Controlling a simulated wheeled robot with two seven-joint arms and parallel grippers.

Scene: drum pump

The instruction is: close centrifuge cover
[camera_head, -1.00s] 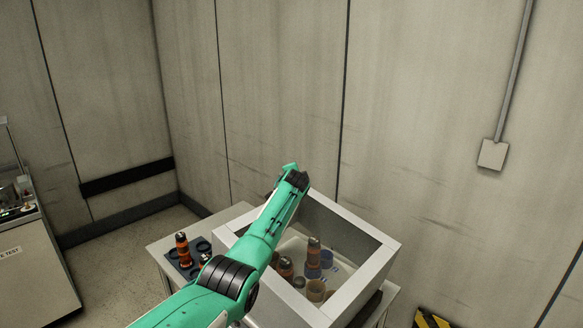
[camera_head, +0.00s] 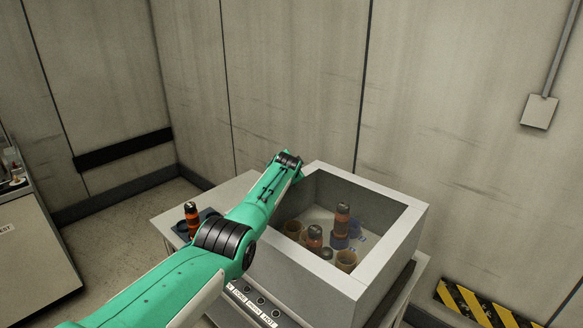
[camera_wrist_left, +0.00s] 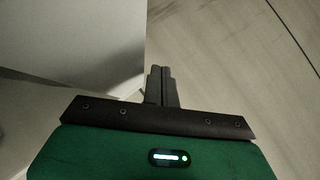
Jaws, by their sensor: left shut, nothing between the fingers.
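The centrifuge (camera_head: 330,278) is a white box with a wide, thick-rimmed square top opening. Several orange and brown bottles (camera_head: 342,220) and cups stand inside it. I cannot make out a separate cover in the head view. My left arm reaches across the left side of the box, and its wrist ends by the far left corner of the rim. The left gripper is hidden there in the head view. In the left wrist view its fingers (camera_wrist_left: 161,82) are together and empty, beside a pale flat surface (camera_wrist_left: 70,45) on the left. My right gripper is not in view.
A white table (camera_head: 238,190) carries the box and a dark rack (camera_head: 208,214) with an orange-brown bottle (camera_head: 192,217) left of it. Walls stand close behind. A cabinet (camera_head: 35,250) is at far left and a yellow-black striped barrier (camera_head: 480,305) at lower right.

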